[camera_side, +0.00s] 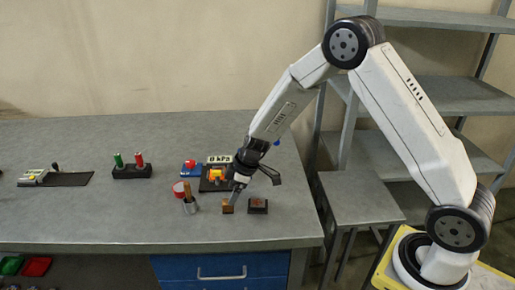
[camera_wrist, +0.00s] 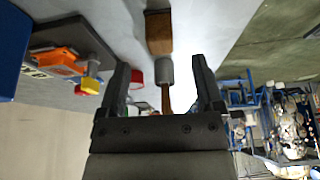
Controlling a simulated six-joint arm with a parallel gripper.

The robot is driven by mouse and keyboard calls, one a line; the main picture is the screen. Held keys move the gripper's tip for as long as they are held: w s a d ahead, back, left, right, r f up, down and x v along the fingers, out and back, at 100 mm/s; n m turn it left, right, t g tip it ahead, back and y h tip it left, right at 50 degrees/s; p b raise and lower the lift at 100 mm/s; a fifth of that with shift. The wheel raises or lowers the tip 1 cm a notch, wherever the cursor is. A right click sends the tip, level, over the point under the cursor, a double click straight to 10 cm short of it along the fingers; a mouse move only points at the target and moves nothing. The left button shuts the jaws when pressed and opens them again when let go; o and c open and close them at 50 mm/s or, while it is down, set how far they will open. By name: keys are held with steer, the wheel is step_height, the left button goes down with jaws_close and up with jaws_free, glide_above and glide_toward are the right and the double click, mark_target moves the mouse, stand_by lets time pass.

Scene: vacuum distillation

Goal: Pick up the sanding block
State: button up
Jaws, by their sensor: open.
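A small brown wooden block (camera_side: 227,206), which looks like the sanding block, sits on the grey bench near its front right. It also shows at the top of the wrist view (camera_wrist: 158,30), beyond my fingertips. My gripper (camera_side: 254,182) is open and empty, tilted above and close to the block. In the wrist view its two dark fingers (camera_wrist: 160,65) stand apart with nothing held between them. In the side view, one finger appears just above the block; whether it touches cannot be told.
A dark square base with a brown top (camera_side: 258,206) stands right of the block. A gauge unit reading 0 kPa (camera_side: 215,180) is behind. The bench's front left is clear.

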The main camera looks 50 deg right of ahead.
mark_target(228, 206)
steer(key=shift+f, duration=0.1)
steer(key=shift+x, duration=2.5)
jaws_close()
